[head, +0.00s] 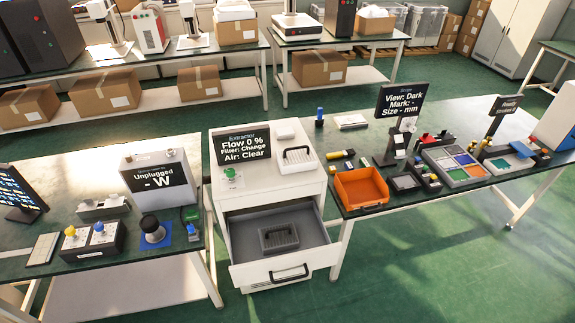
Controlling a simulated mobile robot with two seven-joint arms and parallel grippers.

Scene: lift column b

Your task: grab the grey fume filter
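The grey fume filter (279,238) appears to be the dark grey ribbed block lying in the open drawer (245,274) of the white cabinet (225,185). It lies near the middle of the drawer, clear of the front panel. Neither of my grippers shows in the head view.
The extractor sign (244,144) on the cabinet reads "Flow 0 %", "Filter: Change", "Air: Clear". An orange bin (361,188) stands on the right bench. The left bench holds an "Unplugged" box (146,160). Green floor is clear in front.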

